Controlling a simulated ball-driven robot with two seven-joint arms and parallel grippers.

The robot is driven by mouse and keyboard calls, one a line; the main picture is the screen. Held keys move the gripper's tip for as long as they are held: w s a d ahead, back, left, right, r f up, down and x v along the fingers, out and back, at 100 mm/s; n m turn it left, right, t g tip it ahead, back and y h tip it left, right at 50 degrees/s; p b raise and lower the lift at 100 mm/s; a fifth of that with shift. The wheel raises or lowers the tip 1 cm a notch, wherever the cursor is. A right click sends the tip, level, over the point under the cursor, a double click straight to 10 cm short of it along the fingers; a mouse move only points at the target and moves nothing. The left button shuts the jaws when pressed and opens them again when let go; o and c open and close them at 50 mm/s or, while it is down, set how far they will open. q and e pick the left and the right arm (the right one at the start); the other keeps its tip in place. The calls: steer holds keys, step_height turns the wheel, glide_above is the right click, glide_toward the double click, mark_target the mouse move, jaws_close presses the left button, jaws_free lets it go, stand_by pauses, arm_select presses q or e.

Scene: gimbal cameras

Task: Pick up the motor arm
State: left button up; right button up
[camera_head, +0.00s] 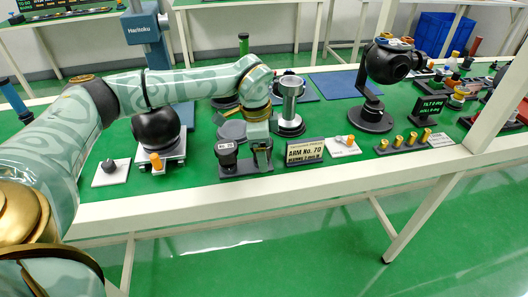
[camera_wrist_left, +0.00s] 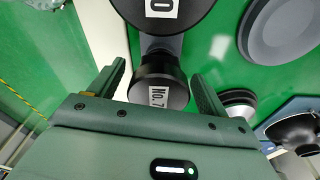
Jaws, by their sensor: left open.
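The motor arm (camera_head: 227,150), a dark piece with a round end and a white number label, stands on a low dark base (camera_head: 232,172) near the table's front edge. In the left wrist view a black round part of it (camera_wrist_left: 160,72) with a white "No. 7…" label shows between the fingers, below a larger dark disc (camera_wrist_left: 160,12). My left gripper (camera_head: 262,155) points down over the right part of the base, beside the labelled end. Its fingers (camera_wrist_left: 157,78) are apart, with the round part between or beyond them; contact cannot be told. My right gripper is not in view.
A sign "ARM No. 70" (camera_head: 305,151) stands right of the base. A silver cylinder (camera_head: 290,100) stands behind it. A black ball-shaped device (camera_head: 157,128) is at left, and a camera on a stand (camera_head: 372,110) at right. Small brass parts (camera_head: 405,141) lie farther right.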

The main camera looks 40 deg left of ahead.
arm_select(q)
steer(key=shift+r, duration=0.15)
steer(key=shift+s, duration=0.1)
steer(key=shift+c, duration=1.2)
steer(key=c, duration=0.9)
steer(key=shift+c, duration=0.2)
